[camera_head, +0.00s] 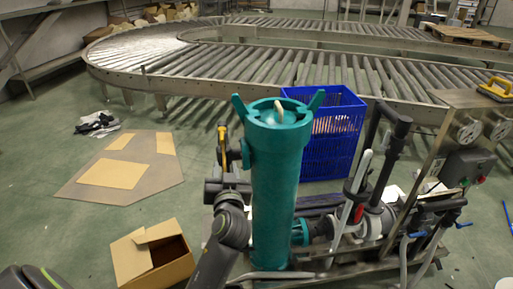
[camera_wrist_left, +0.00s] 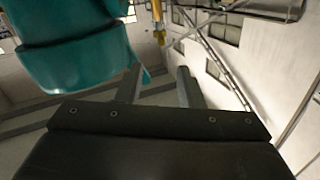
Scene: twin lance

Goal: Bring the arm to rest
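My left arm rises from the bottom of the head view, and its dark left gripper (camera_head: 226,182) is just left of a tall teal cylinder (camera_head: 274,190), partly hidden behind it. In the left wrist view the two grey fingers of this gripper (camera_wrist_left: 159,84) stand apart with nothing gripped between them. The teal cylinder (camera_wrist_left: 72,60) fills the upper left there, close to the left finger. A yellow part (camera_wrist_left: 159,36) shows beyond the gap between the fingers; it cannot be told whether it is near. My right gripper is not in view.
A blue crate (camera_head: 330,150) stands behind the cylinder. Pipes and valves (camera_head: 365,215) with a steel panel (camera_head: 470,120) fill the right. An open cardboard box (camera_head: 140,262) and flattened cardboard (camera_head: 75,190) lie left. A roller conveyor (camera_head: 250,70) curves behind. Floor at left is partly free.

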